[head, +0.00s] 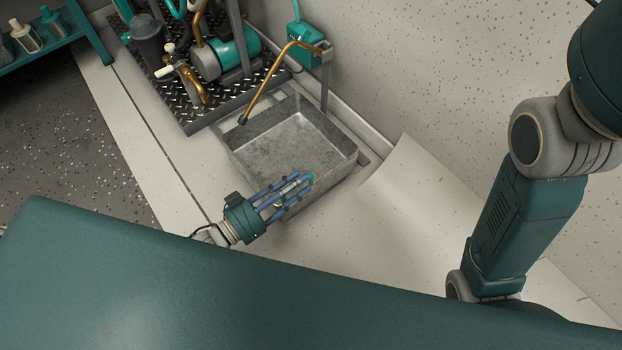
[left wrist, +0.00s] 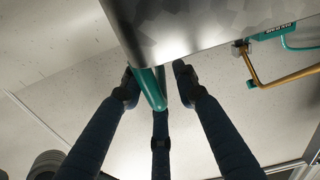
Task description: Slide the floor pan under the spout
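The grey metal floor pan (head: 300,136) lies on the light floor in the head view. The copper spout (head: 272,84) slants down from the wall side, and its dark tip appears at the pan's far-left rim; I cannot tell whether it is over the inside. My left gripper (head: 296,187) is at the pan's near side. In the left wrist view, its fingers (left wrist: 157,82) are spread around a green handle (left wrist: 150,90) beside the pan's metal wall (left wrist: 200,22), with a gap at the right finger. My right gripper is not in view.
A tread-plate platform (head: 205,112) with a pump and pipes stands behind the pan. A green box (head: 306,46) is near the spout's upper end. A teal shelf (head: 45,45) with bottles is at far left. Floor left of the pan is clear.

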